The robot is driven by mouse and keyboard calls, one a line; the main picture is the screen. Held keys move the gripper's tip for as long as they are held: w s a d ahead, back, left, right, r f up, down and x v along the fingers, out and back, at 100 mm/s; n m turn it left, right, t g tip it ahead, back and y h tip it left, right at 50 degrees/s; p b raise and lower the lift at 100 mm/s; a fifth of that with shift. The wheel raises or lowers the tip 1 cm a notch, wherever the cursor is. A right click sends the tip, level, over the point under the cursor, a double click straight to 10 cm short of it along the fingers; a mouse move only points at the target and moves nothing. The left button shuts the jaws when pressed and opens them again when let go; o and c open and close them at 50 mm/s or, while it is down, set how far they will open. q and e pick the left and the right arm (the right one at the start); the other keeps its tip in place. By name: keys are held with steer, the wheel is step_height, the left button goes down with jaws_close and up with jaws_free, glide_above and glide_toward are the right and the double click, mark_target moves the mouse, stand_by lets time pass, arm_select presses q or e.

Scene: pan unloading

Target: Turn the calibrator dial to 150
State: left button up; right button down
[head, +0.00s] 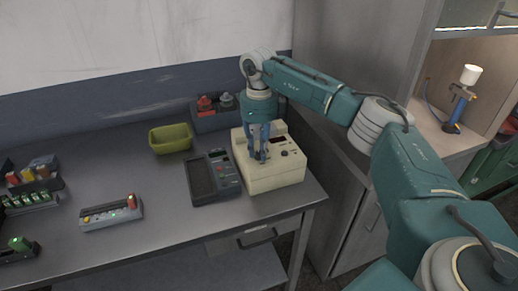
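The calibrator seems to be the cream box (277,183) at the right end of the grey table. Its top panel has a dark display (278,139) and small dark knobs, one of them (284,153) right of my gripper. My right gripper (259,158) points straight down over the left part of this panel, its fingertips at or just above the surface. The fingers are close together. Whether they touch or hold a dial is hidden, and the dial's setting is too small to read. My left gripper is not in view.
A dark handheld meter (213,177) lies just left of the box. A yellow-green bin (170,138) and a grey bin with red and dark items (214,118) stand behind. A button strip (111,214) lies left. A cabinet (345,120) stands right of the table.

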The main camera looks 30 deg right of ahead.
steer(key=shift+m, duration=0.3)
steer(key=m, duration=0.4)
steer(key=shift+m+p, duration=0.4)
steer(key=m, duration=0.6)
steer(key=shift+p, duration=0.35)
steer(key=m, duration=0.6)
steer(key=shift+r+m+p, duration=0.1)
steer(key=shift+m+p, duration=0.25)
steer(key=shift+m, duration=0.05)
steer(key=m, duration=0.5)
steer(key=shift+p, duration=0.35)
steer(key=shift+m, duration=0.4)
steer(key=c, duration=1.5)
jaws_free()
